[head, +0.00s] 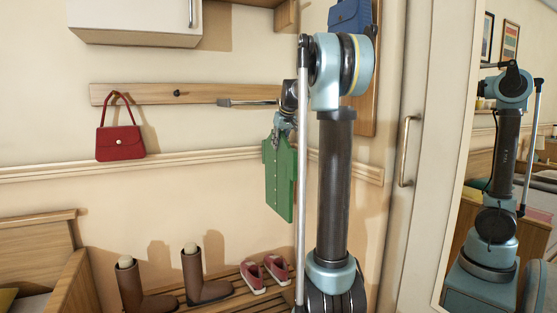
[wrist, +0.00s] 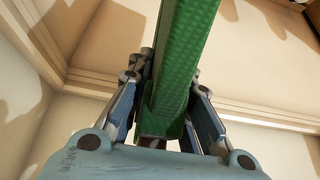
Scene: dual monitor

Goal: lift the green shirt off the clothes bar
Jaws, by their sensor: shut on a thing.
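The green shirt (head: 280,182) hangs flat and upright below my gripper (head: 283,127) in the head view. In the wrist view, the shirt (wrist: 184,58) runs up between the two fingers of my gripper (wrist: 165,112), which are shut on it. The grey metal clothes bar (head: 248,102) sticks out from the wooden wall board and ends behind my arm. The shirt's top edge sits below the bar's level. My gripper and wrist hide the space between them, so I cannot tell whether a hanger or the shirt touches the bar.
A red handbag (head: 120,142) hangs left on the wooden board (head: 205,94). Brown boots (head: 200,278) and red shoes (head: 277,270) stand on a slatted rack below. A blue bag (head: 349,17) hangs behind my arm. A mirror (head: 500,150) is at right.

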